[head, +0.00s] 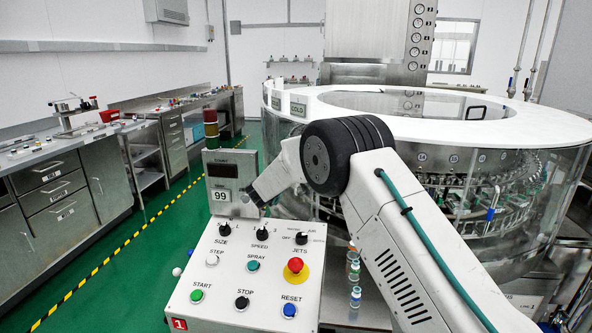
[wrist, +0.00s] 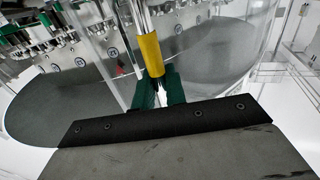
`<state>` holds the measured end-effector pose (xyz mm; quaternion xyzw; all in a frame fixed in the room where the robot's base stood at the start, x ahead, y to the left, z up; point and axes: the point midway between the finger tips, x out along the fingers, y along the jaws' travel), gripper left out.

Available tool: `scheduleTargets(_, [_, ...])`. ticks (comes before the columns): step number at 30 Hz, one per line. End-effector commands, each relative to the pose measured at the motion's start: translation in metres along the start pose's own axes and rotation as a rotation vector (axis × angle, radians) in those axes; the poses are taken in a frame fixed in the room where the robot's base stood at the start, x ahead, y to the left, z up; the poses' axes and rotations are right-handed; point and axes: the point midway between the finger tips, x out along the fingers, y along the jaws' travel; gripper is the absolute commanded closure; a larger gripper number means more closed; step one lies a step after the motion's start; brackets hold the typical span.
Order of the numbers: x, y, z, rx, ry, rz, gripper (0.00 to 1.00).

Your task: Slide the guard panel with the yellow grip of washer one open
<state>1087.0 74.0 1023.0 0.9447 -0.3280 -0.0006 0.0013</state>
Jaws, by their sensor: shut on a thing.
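The washer (head: 520,115) is a large round machine with a white top ring and clear curved guards, at the right in the head view. The control box (head: 240,270) in front of it bears a label 1. In the wrist view, the yellow grip (wrist: 150,55) sits on an upright metal bar by the clear guard panel (wrist: 205,45). My gripper (wrist: 158,88) has green fingers, one on each side of the bar at the grip's lower end, and is shut on it. In the head view my arm hides the gripper and the grip.
Several small vials (head: 354,275) stand on a steel ledge right of the control box. A steel bench with drawers (head: 60,190) runs along the left. The green floor (head: 185,225) between bench and washer is clear, with a yellow-black line.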

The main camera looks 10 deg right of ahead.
Motion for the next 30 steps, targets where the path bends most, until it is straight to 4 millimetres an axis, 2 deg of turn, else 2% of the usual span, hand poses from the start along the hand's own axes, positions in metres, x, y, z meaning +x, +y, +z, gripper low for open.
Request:
scheduleTargets(1, [0.004,0.004,-0.002,0.002,0.003,0.01,1.0])
scheduleTargets(8, [0.001,0.0,-0.002,0.003,0.003,0.005,1.0])
scheduleTargets(9, [0.0,-0.001,-0.002,0.003,0.003,0.005,0.79])
scheduleTargets(10, [0.0,-0.001,-0.002,0.003,0.003,0.004,0.71])
scheduleTargets(20, [-0.01,-0.009,-0.002,0.002,0.002,-0.007,0.7])
scheduleTargets(23, [-0.021,-0.008,-0.002,0.002,0.002,-0.008,0.7])
scheduleTargets(30, [-0.061,-0.006,-0.001,0.001,0.002,-0.005,0.7])
